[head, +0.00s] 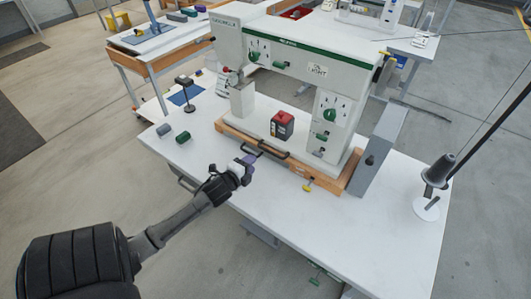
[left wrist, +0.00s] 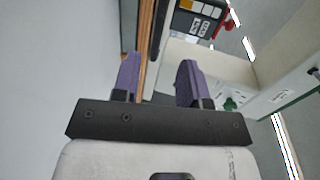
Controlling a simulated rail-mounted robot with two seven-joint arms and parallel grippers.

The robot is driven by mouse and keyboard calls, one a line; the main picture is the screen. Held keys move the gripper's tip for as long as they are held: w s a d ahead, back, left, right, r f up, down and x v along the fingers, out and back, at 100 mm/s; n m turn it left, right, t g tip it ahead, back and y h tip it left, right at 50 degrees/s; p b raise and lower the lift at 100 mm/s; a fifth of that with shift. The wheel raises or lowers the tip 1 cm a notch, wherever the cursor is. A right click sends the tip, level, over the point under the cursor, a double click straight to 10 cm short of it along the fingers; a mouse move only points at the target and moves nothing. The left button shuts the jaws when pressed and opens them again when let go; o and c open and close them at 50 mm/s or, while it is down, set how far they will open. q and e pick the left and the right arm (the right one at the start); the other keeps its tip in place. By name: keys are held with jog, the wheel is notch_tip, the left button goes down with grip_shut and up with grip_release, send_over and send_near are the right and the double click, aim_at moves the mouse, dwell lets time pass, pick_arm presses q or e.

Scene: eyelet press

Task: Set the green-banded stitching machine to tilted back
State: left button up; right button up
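The green-banded stitching machine (head: 285,68) stands upright on a wooden base (head: 225,128) on the white table. Its white body carries a green stripe, and green knobs show on its front. A dark bar handle (head: 270,153) sits at the front edge of the base; a dark bar (left wrist: 157,45) also shows beyond my fingers in the left wrist view. My left gripper (head: 248,163) is just in front of the base, near the handle's left end. In the left wrist view its purple fingers (left wrist: 160,65) are apart, with nothing visibly clamped. My right gripper is not in view.
A red-topped dark box (head: 282,124) sits at the machine's front. Grey-green cylinders (head: 174,135) and a small black stand (head: 184,88) are at the left. A thread cone (head: 437,172) stands at the right. The front right of the table (head: 350,235) is clear.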

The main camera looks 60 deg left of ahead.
pick_arm(q)
jog(key=b+x, duration=0.2)
jog(key=x, duration=0.8)
jog(key=shift+w, duration=0.1)
grip_shut()
dwell(0.3)
